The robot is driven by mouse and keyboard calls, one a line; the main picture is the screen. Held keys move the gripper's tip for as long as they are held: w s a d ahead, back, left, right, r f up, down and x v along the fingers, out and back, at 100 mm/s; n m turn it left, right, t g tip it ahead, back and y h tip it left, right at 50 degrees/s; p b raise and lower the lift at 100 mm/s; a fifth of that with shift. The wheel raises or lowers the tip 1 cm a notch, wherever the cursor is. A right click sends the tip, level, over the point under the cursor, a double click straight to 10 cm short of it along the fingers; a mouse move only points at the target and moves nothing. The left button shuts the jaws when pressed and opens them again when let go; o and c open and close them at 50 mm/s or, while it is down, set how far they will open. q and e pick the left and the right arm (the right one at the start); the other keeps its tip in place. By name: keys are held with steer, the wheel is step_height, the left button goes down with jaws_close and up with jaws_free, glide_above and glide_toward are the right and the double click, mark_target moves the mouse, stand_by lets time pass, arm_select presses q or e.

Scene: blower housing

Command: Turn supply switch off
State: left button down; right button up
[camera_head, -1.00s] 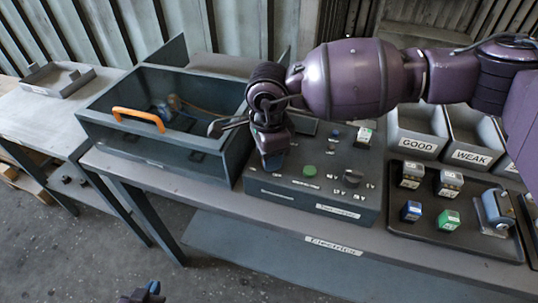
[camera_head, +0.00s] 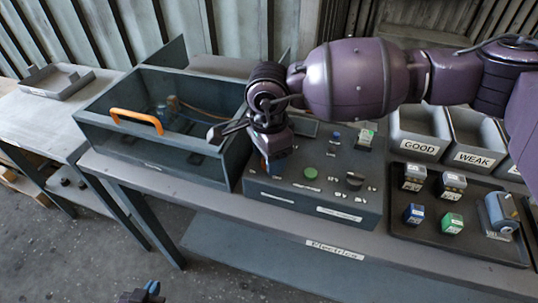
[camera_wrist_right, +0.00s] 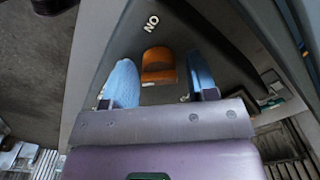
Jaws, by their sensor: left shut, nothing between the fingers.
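The supply switch looks like an orange rocker (camera_wrist_right: 158,66) on the dark control box (camera_head: 318,208), beside a white label reading "ON", upside down in the right wrist view. My right gripper (camera_wrist_right: 160,82) is open, with one blue finger on each side of the orange switch; a narrow gap shows on the right side, and contact on the left is unclear. In the head view the right gripper (camera_head: 270,168) points down at the left part of the box and mostly hides the switch. My left gripper (camera_head: 146,292) is shut and empty at the bottom edge, away from the bench.
A glass-fronted blower housing (camera_head: 150,149) with an orange handle (camera_head: 137,121) stands left of the box. A green button (camera_head: 311,173) and a dark knob (camera_head: 354,180) are on the box. A tray (camera_head: 456,251) with small blocks and bins marked GOOD (camera_head: 420,147) and WEAK (camera_head: 474,158) are at right.

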steer(key=shift+o, duration=0.5)
step_height(320, 180, up, 11)
steer(key=shift+f, duration=0.15)
steer(key=shift+s, duration=0.1)
stand_by(0.5)
